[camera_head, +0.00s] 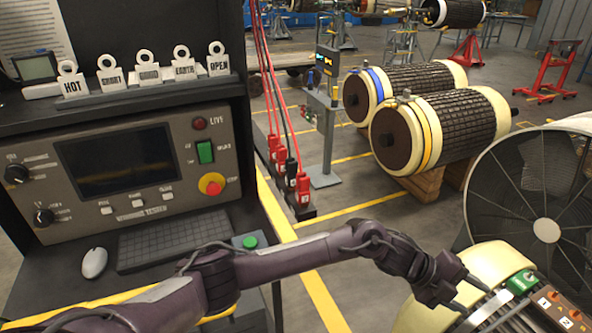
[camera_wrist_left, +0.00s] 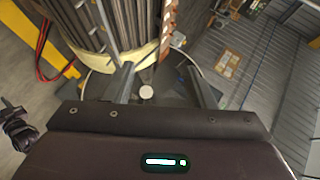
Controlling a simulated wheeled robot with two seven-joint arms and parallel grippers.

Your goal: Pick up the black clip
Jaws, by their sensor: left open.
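A black clip (camera_head: 291,172) hangs on a cable among several red clips (camera_head: 303,187), right of the control console in the head view. My left gripper (camera_head: 468,292) is far to the right of it and nearer, over the cream end of a rotor (camera_head: 430,312). In the left wrist view its two fingers (camera_wrist_left: 160,86) are apart, with nothing held between them. A pale round disc (camera_wrist_left: 146,91) shows beyond the fingers. The black clip cannot be made out in the wrist view. My right gripper is not seen.
The console (camera_head: 120,180) with a keyboard (camera_head: 172,240) and mouse (camera_head: 94,262) fills the left. Two rotors (camera_head: 450,130) lie on wooden blocks behind. A large fan (camera_head: 530,185) stands at right. Boxes with a green top (camera_head: 522,281) sit near my gripper. Floor around the clips looks clear.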

